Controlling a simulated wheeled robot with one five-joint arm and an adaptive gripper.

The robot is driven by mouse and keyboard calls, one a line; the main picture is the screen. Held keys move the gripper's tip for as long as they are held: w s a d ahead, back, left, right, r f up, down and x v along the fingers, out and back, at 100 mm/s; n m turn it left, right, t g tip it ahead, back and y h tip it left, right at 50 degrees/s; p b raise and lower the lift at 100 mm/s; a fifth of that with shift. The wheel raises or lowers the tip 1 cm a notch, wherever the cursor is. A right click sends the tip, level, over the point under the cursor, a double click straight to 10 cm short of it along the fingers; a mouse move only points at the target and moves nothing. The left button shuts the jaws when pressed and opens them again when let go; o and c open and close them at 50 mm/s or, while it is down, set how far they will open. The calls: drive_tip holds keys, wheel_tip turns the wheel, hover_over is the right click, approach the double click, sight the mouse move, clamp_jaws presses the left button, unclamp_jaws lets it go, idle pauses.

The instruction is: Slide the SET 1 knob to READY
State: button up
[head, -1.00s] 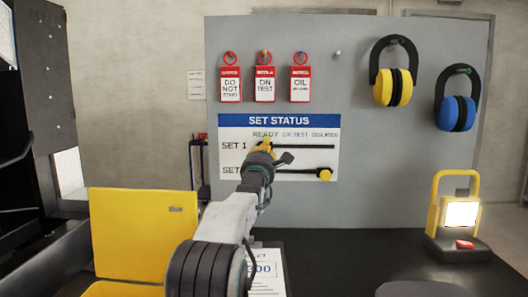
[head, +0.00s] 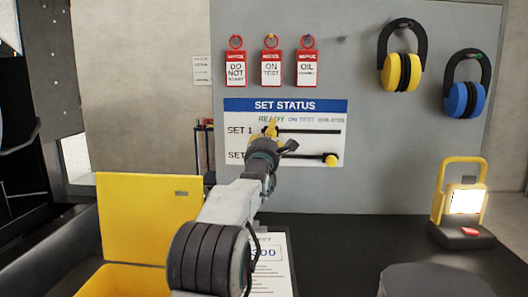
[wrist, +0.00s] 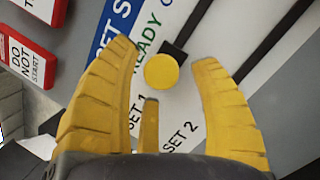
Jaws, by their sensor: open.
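The SET STATUS board (head: 306,151) is on the grey panel, with READY, ON TEST and a third label above two black slots. My gripper (head: 268,133) is in front of the left end of the SET 1 slot and hides much of it in the head view. In the wrist view, the round yellow SET 1 knob (wrist: 161,72) is at the slot's READY end. My gripper's yellow fingers (wrist: 161,58) are open on either side of the knob, with gaps showing. Contact is not visible.
The SET 2 knob (head: 331,160) is at the right end of the lower slot. Red tags (head: 271,70) hang above the board; yellow (head: 401,72) and blue ear defenders (head: 465,98) hang at right. A yellow lamp (head: 462,205) and open yellow box (head: 150,220) are on the bench.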

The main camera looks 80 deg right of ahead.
drive_tip(key=v, duration=1)
drive_tip(key=shift+a, duration=0.4)
drive_tip(key=shift+w, duration=0.1)
idle(0.4)
